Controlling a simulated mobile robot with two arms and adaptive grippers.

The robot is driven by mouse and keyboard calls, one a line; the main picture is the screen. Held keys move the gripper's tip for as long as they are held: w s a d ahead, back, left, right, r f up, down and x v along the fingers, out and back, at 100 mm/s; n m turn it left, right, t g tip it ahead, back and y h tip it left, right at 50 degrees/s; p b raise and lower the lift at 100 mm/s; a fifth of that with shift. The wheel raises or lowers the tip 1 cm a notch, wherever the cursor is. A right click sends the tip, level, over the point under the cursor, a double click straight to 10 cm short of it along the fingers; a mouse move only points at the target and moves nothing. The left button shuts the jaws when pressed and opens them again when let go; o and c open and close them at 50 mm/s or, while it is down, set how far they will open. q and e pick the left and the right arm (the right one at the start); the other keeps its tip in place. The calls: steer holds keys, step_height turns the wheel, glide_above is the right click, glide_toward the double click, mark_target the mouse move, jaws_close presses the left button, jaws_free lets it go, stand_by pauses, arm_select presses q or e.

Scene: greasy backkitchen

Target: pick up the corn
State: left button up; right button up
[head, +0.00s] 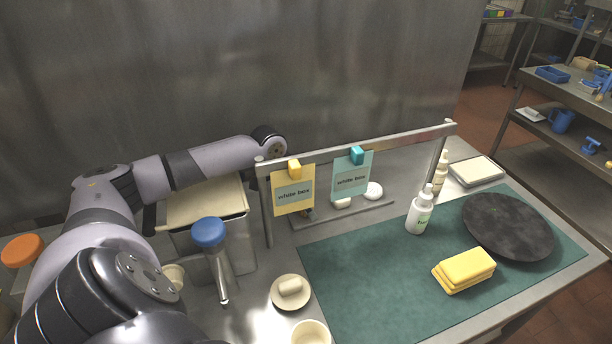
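I cannot make out any corn in the head view. A grey and black arm of mine (210,160) comes in from the left and reaches along the back wall. It ends in a dark joint behind the metal rail. I cannot make out a gripper on it. My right gripper is not in view.
A green mat (345,290) holds a yellow stack (464,270), a white bottle (419,212) and a dark round board (507,226). A metal rail (350,148) carries two notes. A small plate (275,299) holds a pale roll (290,286). A lidded container (236,242) stands left.

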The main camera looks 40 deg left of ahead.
arm_select(q)
steer(key=shift+c, duration=0.2)
steer(key=c, duration=1.2)
steer(key=shift+o, duration=0.2)
steer(key=shift+r, duration=0.15)
